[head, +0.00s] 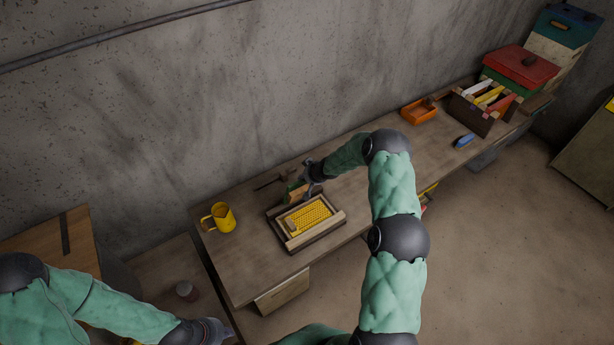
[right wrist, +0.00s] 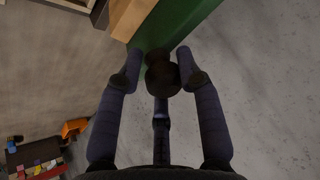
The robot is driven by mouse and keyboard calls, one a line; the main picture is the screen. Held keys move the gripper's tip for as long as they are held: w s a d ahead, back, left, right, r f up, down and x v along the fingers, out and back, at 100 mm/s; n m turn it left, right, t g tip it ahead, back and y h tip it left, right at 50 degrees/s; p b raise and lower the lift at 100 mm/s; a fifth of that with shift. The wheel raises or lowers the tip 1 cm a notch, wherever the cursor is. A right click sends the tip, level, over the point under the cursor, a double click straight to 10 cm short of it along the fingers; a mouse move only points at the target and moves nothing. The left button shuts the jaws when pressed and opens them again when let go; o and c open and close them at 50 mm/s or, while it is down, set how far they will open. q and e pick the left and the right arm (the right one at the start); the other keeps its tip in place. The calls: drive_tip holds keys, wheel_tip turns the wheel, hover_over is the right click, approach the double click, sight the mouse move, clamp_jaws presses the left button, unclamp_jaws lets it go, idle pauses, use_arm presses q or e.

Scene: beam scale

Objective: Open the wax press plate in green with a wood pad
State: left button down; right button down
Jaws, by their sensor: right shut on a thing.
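The wax press (head: 338,222) is a wooden-framed tray on the bench, with a yellow honeycomb sheet (head: 318,210) in it. Its green plate with a wood pad (head: 292,196) stands raised at the tray's back edge, partly hidden by my right gripper. In the right wrist view the green plate (right wrist: 180,28) and its wood pad (right wrist: 128,18) show at the top. My right gripper (right wrist: 160,70) is shut on a dark round knob (right wrist: 161,78) on the plate. My left gripper (head: 226,333) is low at the bottom left, away from the press; its jaws are unclear.
A yellow mug (head: 223,218) stands left of the press. An orange tray (head: 418,112), a blue tool (head: 464,141) and a dark box of frames (head: 475,115) are further right on the bench (head: 255,270). The concrete wall (head: 190,110) rises close behind.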

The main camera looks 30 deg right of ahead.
drive_tip(key=shift+w+d+r, duration=0.1)
drive_tip(key=c, duration=0.9)
unclamp_jaws()
drive_tip(key=v, duration=1.2)
